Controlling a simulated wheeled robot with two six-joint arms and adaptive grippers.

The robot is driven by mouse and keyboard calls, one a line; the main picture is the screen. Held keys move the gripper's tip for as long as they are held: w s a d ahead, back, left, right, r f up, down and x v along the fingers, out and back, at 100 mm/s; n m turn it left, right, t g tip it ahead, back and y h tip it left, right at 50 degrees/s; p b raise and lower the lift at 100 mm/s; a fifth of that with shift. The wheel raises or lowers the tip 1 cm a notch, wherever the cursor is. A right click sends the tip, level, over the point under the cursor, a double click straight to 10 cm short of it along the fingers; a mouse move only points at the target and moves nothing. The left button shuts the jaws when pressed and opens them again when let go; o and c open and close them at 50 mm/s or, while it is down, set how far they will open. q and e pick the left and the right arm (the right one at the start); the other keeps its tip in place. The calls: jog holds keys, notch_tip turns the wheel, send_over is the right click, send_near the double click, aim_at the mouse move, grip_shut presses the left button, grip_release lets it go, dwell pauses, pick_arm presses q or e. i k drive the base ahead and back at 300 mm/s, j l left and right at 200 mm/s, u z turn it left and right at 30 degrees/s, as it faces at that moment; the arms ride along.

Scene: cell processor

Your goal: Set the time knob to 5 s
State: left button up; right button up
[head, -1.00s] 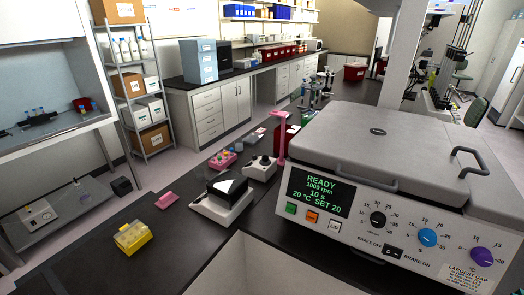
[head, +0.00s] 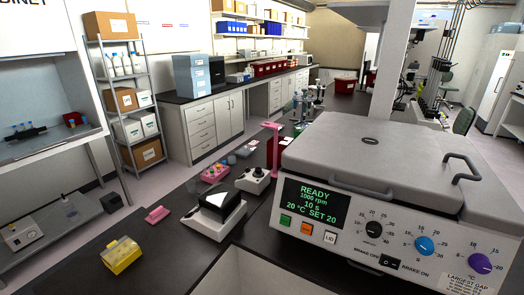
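The centrifuge (head: 400,165) stands at the right with its lid shut. Its display (head: 312,204) reads READY, 1000 rpm, 10 s, 20 °C, SET 20. The front panel carries a black knob (head: 373,229), a blue knob (head: 424,246) and a purple knob (head: 480,263), each ringed by number marks. The names over the knobs are too small to read, so the panel does not clearly show which one is time. The exact pointer directions are also hard to make out. Neither of my grippers is in view.
Green, orange and white LID buttons (head: 331,238) and a brake switch (head: 389,262) are on the same panel. A small black-and-white device (head: 215,215), a yellow rack (head: 122,256) and a pink stand (head: 273,148) are on the dark bench. The space in front of the panel is clear.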

aim_at(424, 245)
jog(key=z, duration=1.45)
jog(key=k+j+u, duration=0.3)
jog(key=i, duration=0.35)
